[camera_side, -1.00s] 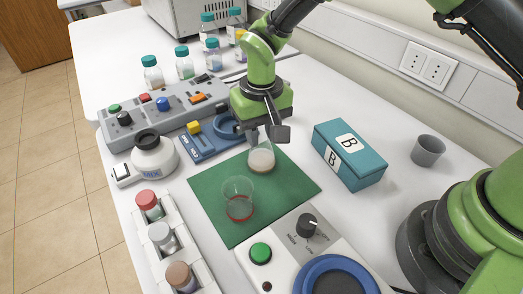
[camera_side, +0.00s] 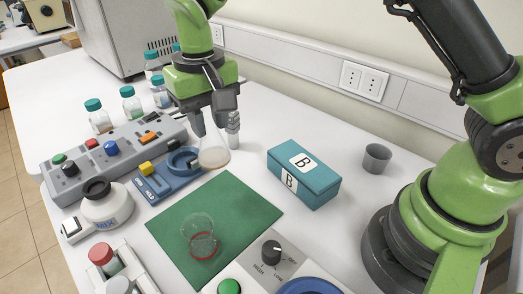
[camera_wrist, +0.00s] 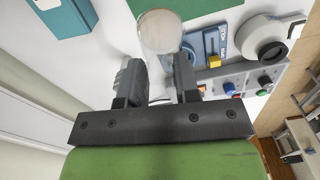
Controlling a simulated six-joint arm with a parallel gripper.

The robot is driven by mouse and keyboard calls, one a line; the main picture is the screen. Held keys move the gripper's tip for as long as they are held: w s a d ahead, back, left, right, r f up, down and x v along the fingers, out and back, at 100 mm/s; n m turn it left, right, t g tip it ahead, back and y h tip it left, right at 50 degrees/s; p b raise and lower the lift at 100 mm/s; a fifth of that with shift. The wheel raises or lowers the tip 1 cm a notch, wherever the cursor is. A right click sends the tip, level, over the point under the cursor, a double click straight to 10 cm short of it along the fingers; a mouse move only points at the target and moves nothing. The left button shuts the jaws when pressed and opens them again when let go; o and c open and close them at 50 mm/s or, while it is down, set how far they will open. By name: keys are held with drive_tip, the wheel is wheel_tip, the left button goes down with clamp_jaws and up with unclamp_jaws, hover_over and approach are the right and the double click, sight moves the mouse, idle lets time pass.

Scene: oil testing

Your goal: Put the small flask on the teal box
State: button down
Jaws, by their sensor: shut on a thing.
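My gripper (camera_side: 215,122) is shut on a clear conical flask (camera_side: 214,157) with a pale layer at its bottom, just off the back corner of the green mat. In the wrist view the flask (camera_wrist: 160,32) shows between the fingertips of my gripper (camera_wrist: 155,75). The teal box (camera_side: 305,185), with "B" labels, lies to the right of the flask, apart from it. It also shows in the wrist view (camera_wrist: 70,20), and the top I see is clear. A second clear glass vessel with a red ring (camera_side: 203,246) is on the mat.
The green mat (camera_side: 240,205) lies in front. A blue device (camera_side: 158,187) and a grey control panel (camera_side: 125,140) are at the left, near a white MIX device (camera_side: 107,208). A grey cup (camera_side: 376,158) stands right of the box. Bare table lies between the flask and the box.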

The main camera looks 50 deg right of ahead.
drive_tip(key=s+d+r, duration=0.3)
drive_tip(key=s+d, duration=0.1)
drive_tip(key=d, duration=0.3)
drive_tip(key=s+d+r, duration=0.3)
drive_tip(key=s+d, duration=0.2)
drive_tip(key=d, duration=0.2)
drive_tip(key=shift+s+d+f, duration=0.1)
drive_tip(key=shift+d+f, duration=0.05)
drive_tip(key=shift+f, duration=1.55)
drive_tip(key=shift+s+d+f, duration=0.1)
drive_tip(key=shift+d+f, duration=0.05)
drive_tip(key=shift+f, duration=1.55)
drive_tip(key=shift+s+d+f, duration=0.1)
drive_tip(key=shift+d+f, duration=0.05)
drive_tip(key=shift+f, duration=1.55)
drive_tip(key=shift+f, duration=0.1)
drive_tip(key=c, duration=0.8)
unclamp_jaws()
drive_tip(key=shift+c, duration=0.2)
